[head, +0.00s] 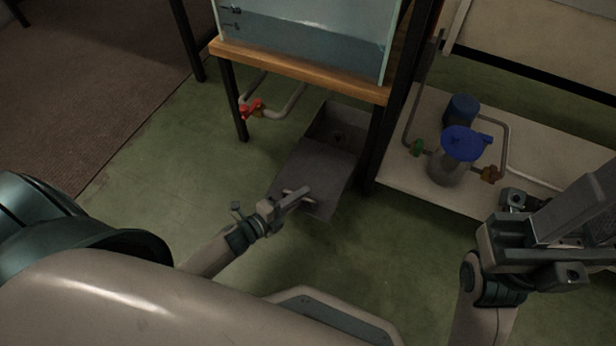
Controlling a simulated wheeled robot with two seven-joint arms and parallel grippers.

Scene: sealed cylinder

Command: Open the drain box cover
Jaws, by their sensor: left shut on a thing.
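The drain box cover (318,165) is a flat grey plate in the middle of the head view. It lies over the near part of the drain box (349,119) and reaches past it toward me. The far part of the box is uncovered, and a dark round drain (338,136) shows inside. My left gripper (300,197) is shut on the cover's handle at the near edge. Whether the cover is tilted or flat is hard to tell. My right gripper (560,225) is at the right edge, away from the cover, and its fingers are unclear.
A glass water tank (300,45) stands on a wooden-topped table (300,68) above the box, with dark legs beside it. A red valve (251,108) is on a pipe at left. A blue-topped cylinder (450,165) and pipes stand on a white platform at right. Green floor is clear around the cover.

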